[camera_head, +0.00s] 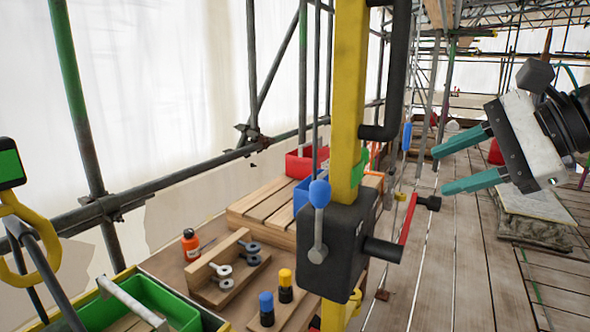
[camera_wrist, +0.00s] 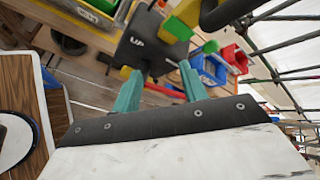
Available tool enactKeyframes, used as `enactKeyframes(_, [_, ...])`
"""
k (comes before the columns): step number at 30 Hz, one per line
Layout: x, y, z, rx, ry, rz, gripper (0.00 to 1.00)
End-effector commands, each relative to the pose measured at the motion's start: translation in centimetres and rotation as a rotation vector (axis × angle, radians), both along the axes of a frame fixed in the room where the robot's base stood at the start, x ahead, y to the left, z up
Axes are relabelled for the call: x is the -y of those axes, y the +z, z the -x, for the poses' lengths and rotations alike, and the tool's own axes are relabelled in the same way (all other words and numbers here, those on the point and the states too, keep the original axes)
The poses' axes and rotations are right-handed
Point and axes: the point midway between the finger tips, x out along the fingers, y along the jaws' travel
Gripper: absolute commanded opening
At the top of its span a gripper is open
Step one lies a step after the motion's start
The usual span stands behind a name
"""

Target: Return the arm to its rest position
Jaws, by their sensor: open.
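My gripper (camera_head: 450,165) is at the upper right in the head view, with its two teal fingers apart and nothing between them. It points left toward the yellow post (camera_head: 348,100) and stays clear of it. In the wrist view my gripper (camera_wrist: 158,88) also shows open and empty. Beyond the fingers there is a dark box marked "UP" (camera_wrist: 140,42). In the head view a black control box (camera_head: 345,245) with a blue-knobbed lever (camera_head: 319,195) is fixed to the post, left of and below my gripper.
A workbench at the lower left carries a green bin (camera_head: 150,298), an orange bottle (camera_head: 190,245) and a wooden tool holder (camera_head: 222,265). A red-handled lever (camera_head: 408,218) sticks out right of the box. Plank floor (camera_head: 460,270) is open at the right, beside a stacked slab (camera_head: 535,215).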

Motion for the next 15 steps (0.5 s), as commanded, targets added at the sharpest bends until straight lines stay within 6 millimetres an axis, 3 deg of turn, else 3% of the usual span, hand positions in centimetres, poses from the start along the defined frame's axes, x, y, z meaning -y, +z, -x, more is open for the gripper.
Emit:
enactKeyframes(1, [0.0, -3.0, 1.5, 0.012, 0.107, 0.156, 0.43])
enactKeyframes(3, [0.7, -7.1, 3.8, 0.029, 0.293, 0.390, 0.43])
enactKeyframes(6, [2.3, -12.0, 7.2, 0.042, 0.587, 0.681, 0.43])
enactKeyframes(10, [4.6, -16.1, 10.6, 0.043, 0.929, 0.955, 0.43])
enactKeyframes(15, [5.6, -18.3, 12.8, 0.032, 1.139, 1.111, 0.43])
